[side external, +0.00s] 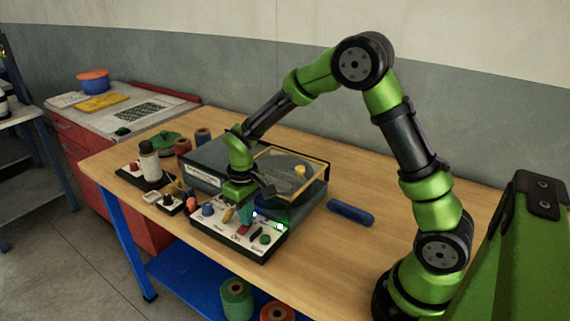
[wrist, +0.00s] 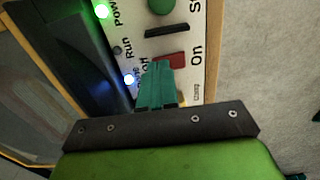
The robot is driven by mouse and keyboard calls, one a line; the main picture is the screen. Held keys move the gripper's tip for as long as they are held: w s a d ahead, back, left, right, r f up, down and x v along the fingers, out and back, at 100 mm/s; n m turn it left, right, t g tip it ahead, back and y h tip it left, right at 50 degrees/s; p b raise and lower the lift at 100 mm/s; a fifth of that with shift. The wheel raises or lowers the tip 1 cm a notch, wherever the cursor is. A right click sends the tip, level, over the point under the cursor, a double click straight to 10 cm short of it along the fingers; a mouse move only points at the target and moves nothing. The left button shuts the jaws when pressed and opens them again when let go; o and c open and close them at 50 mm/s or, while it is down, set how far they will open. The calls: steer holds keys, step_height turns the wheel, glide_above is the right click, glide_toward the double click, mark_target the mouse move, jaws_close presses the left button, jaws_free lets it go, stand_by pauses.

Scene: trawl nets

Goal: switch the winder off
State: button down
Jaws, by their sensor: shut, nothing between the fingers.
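The winder (side external: 205,184) is a dark grey box with a clear yellow-edged lid, on the wooden bench. Its white control panel (side external: 231,239) is at the front, with a red rocker switch (side external: 243,230) by the label "On". My gripper (side external: 243,212) points down at the panel. In the wrist view its teal fingers (wrist: 158,68) are together and empty, at the edge of the red switch (wrist: 172,60) and hiding part of it. I cannot tell whether they touch. A green light (wrist: 102,11) by "Power" and a bluish-white light (wrist: 129,79) glow; the "Run" light (wrist: 117,50) looks dark.
A green knob (side external: 265,239) and a blue knob (side external: 208,210) are on the panel. Spools and a small device (side external: 150,165) stand to the left. A dark blue cylinder (side external: 350,213) lies to the right. The bench (side external: 400,237) is clear beyond it.

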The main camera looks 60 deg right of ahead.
steer(key=shift+f, duration=0.3)
steer(key=shift+r, duration=3.55)
steer(key=shift+s+a+f, duration=0.1)
steer(key=shift+s+f, duration=0.1)
steer(key=shift+f, duration=0.1)
steer(key=s+a+r+m+t+y, duration=0.2)
steer(key=s+r+m+t, duration=0.2)
steer(key=s+r, duration=1)
steer(key=s+t, duration=0.3)
steer(key=s, duration=0.1)
